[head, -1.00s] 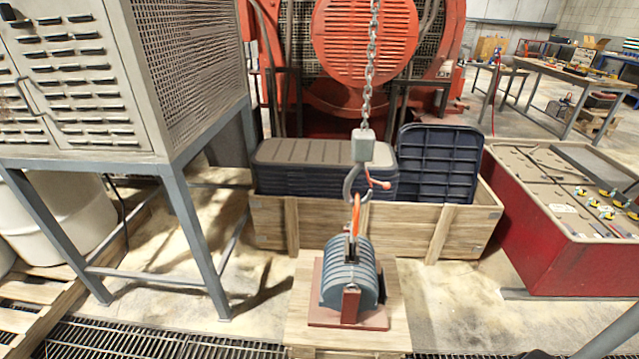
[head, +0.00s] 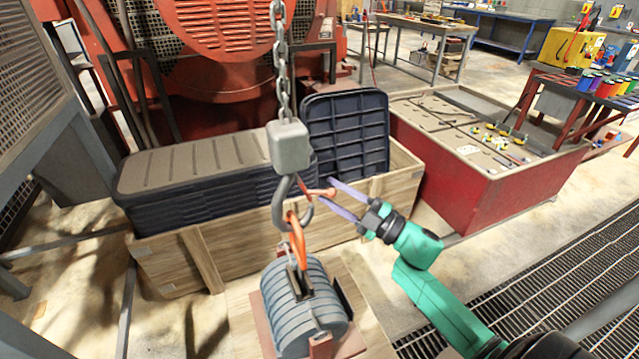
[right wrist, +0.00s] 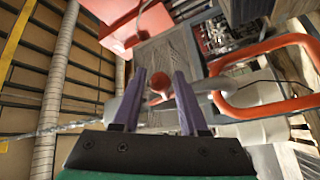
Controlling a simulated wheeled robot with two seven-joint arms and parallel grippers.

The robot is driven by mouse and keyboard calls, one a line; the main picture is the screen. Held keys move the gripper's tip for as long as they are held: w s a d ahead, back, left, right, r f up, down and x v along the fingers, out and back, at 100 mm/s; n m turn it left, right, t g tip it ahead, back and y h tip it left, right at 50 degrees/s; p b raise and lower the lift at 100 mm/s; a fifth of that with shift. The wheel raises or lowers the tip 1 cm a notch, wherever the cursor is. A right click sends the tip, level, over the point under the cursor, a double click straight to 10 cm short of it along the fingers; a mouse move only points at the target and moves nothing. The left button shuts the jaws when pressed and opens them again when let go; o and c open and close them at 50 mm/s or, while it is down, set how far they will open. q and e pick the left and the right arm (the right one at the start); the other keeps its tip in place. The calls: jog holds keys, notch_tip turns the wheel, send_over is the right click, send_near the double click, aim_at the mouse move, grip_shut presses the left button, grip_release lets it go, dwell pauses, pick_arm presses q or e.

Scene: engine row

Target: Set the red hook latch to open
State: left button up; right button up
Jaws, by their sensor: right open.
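The red hook latch (head: 320,191) is a small lever on the side of the grey crane hook (head: 307,214), sticking out to the right. The hook hangs under a grey block (head: 288,147) and carries an orange sling (head: 297,240). My right gripper (head: 331,194) reaches in from the right, with its two purple fingers open at the latch's outer end. In the right wrist view the latch's round red knob (right wrist: 160,80) shows between the open fingertips (right wrist: 159,74); I cannot tell whether they touch it. The left gripper is out of view.
A ribbed grey load (head: 300,300) stands below the hook. Behind is a wooden crate (head: 205,255) with dark trays (head: 345,135). A chain (head: 279,60) runs up from the block. A red bin (head: 480,195) stands at the right, with open floor in front.

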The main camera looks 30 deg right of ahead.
aim_at(331, 192)
jog(key=x, duration=0.3)
jog(key=shift+s+r, duration=0.1)
jog(key=shift+r, duration=0.1)
jog(key=shift+w+a+f, duration=0.15)
jog(key=shift+w+a, duration=0.1)
jog(key=shift+w, duration=0.2)
jog(key=shift+s, duration=0.1)
grip_shut()
dwell(0.7)
